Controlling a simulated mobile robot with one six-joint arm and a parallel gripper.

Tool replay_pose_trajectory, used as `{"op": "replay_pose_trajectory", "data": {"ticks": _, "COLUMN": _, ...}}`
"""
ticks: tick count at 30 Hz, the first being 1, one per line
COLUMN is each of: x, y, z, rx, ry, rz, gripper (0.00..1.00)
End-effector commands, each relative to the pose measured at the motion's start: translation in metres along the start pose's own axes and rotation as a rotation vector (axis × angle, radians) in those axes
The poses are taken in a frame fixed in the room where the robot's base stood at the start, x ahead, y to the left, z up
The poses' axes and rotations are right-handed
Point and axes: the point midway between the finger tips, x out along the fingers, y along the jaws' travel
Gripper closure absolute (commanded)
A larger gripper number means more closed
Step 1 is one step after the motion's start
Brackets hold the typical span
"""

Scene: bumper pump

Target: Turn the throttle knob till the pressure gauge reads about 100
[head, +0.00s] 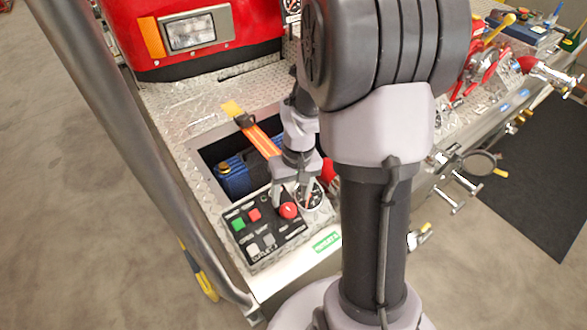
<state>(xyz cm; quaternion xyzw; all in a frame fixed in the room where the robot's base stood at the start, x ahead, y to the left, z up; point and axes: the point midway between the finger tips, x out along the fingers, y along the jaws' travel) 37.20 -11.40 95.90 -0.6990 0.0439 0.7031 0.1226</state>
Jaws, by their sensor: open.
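A red round knob (288,211), which looks like the throttle knob, sits on the black control panel (262,228) on the bumper. A round pressure gauge (314,200) with a pale face is just right of the knob, partly covered by a gripper finger; its reading is too small to tell. My gripper (291,196) points down, open, close above the knob and gauge. One finger is at the knob's upper left, the other in front of the gauge. Whether a finger touches the knob I cannot tell.
Green (238,224) and red (254,214) buttons and two pale switches are on the panel. An open compartment (204,153) with a blue item (236,180) lies behind it, crossed by an orange strap (262,139). A metal rail (125,130) runs at left. My arm hides the middle.

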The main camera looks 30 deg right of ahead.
Motion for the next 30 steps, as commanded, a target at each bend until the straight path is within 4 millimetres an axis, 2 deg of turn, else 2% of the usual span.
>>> {"op": "replay_pose_trajectory", "data": {"ticks": 1, "x": -0.026, "y": -0.001, "z": -0.001, "rx": 0.000, "ry": 0.004, "rz": 0.001, "gripper": 0.39}}
{"op": "replay_pose_trajectory", "data": {"ticks": 6, "x": -0.079, "y": 0.000, "z": 0.000, "rx": 0.000, "ry": 0.003, "rz": 0.001, "gripper": 0.39}}
{"op": "replay_pose_trajectory", "data": {"ticks": 9, "x": -0.101, "y": 0.000, "z": 0.000, "rx": 0.000, "ry": 0.002, "rz": 0.000, "gripper": 0.39}}
{"op": "replay_pose_trajectory", "data": {"ticks": 12, "x": -0.115, "y": 0.000, "z": 0.000, "rx": -0.001, "ry": 0.001, "rz": 0.001, "gripper": 0.39}}
{"op": "replay_pose_trajectory", "data": {"ticks": 16, "x": -0.120, "y": 0.000, "z": 0.000, "rx": 0.000, "ry": 0.000, "rz": 0.000, "gripper": 0.39}}
{"op": "replay_pose_trajectory", "data": {"ticks": 27, "x": -0.119, "y": 0.000, "z": 0.000, "rx": 0.000, "ry": -0.001, "rz": 0.000, "gripper": 0.39}}
{"op": "replay_pose_trajectory", "data": {"ticks": 30, "x": -0.126, "y": -0.010, "z": 0.004, "rx": 0.002, "ry": 0.027, "rz": 0.002, "gripper": 0.39}}
